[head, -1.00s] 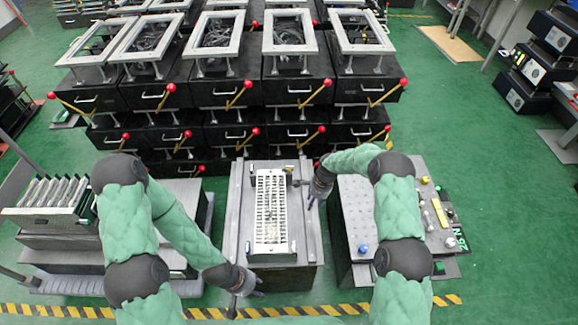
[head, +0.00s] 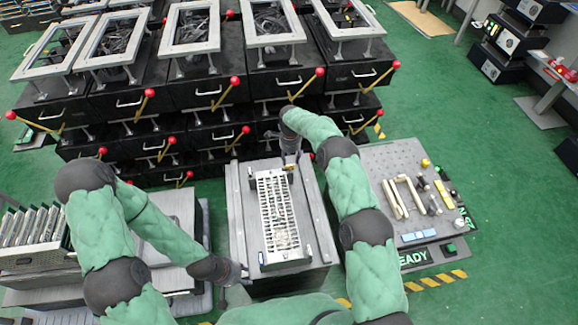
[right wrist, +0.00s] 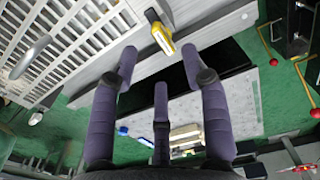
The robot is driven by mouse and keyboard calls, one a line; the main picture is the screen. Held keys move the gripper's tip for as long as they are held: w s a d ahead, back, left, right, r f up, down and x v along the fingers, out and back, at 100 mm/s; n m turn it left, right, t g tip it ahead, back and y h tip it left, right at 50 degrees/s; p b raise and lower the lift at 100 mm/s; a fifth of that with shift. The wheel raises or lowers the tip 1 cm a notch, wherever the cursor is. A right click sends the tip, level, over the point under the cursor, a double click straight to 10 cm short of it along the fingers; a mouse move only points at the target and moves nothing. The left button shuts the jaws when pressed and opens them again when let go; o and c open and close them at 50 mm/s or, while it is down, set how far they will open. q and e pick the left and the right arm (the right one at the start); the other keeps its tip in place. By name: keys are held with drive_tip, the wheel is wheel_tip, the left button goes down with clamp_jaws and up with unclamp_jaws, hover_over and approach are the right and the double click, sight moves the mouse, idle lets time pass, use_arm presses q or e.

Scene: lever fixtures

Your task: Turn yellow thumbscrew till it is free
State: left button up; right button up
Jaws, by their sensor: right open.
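The yellow thumbscrew (right wrist: 160,36) shows in the right wrist view on a pale metal block, beside the white slotted rack (right wrist: 75,45). My right gripper (right wrist: 158,62) is open, its purple fingers spread. The thumbscrew lies just beyond the fingertips, between them in the picture; I see no contact. In the head view, my right gripper (head: 290,156) is at the far end of the rack (head: 277,210), and the thumbscrew cannot be clearly made out. My left gripper (head: 236,274) is by the near left corner of the rack's stand; its fingers are too small to judge.
The rack stands on a grey cabinet (head: 238,215). Black drawer units (head: 225,100) with red-knobbed levers stand close behind it. A grey table (head: 385,165) with small parts is on the right. A fixture with upright plates (head: 38,235) is on the left.

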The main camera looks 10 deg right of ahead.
sight(290, 166)
drive_tip(key=shift+f+b, duration=0.7)
drive_tip(key=shift+f, duration=2.05)
clamp_jaws()
